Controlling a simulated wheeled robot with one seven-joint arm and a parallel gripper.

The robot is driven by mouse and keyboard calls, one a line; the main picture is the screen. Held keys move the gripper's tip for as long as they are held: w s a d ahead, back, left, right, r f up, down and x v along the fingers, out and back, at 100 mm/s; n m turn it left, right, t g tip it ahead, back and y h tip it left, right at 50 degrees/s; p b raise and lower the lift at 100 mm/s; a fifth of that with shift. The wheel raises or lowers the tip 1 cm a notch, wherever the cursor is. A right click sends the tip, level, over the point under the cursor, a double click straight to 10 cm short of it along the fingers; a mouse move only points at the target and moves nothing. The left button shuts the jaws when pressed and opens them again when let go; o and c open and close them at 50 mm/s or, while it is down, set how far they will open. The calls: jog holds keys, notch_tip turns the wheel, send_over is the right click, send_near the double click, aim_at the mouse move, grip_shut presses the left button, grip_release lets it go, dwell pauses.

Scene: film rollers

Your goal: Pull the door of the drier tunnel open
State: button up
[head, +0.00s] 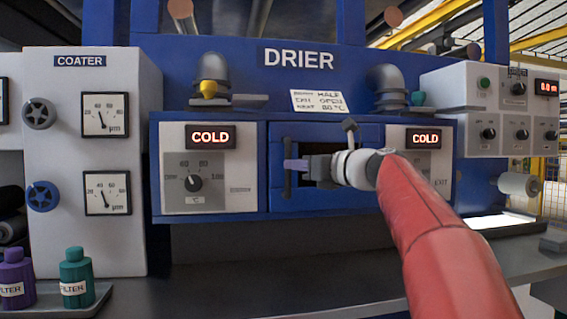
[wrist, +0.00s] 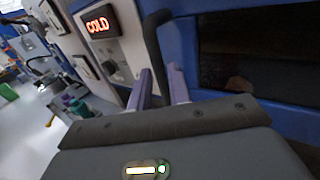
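The drier tunnel door (head: 345,132) is a blue panel with a dark window, in the middle of the drier front in the head view; it looks closed. Its black upright handle (head: 288,185) is at the door's left edge and also shows in the wrist view (wrist: 154,45). My gripper (head: 295,164) reaches in from the right, its purple fingers crossing the handle in the head view. In the wrist view the fingers (wrist: 160,88) are apart, with the handle's lower part showing between their tips. Whether they touch it I cannot tell.
Panels with COLD displays (head: 210,135) flank the door on both sides. A coater cabinet (head: 75,235) with dials stands left, with purple (head: 14,275) and green (head: 75,275) bottles below it. A grey counter (head: 240,290) runs in front. A control box (head: 480,80) is at right.

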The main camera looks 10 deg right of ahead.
jog(key=shift+x, duration=1.75)
grip_shut()
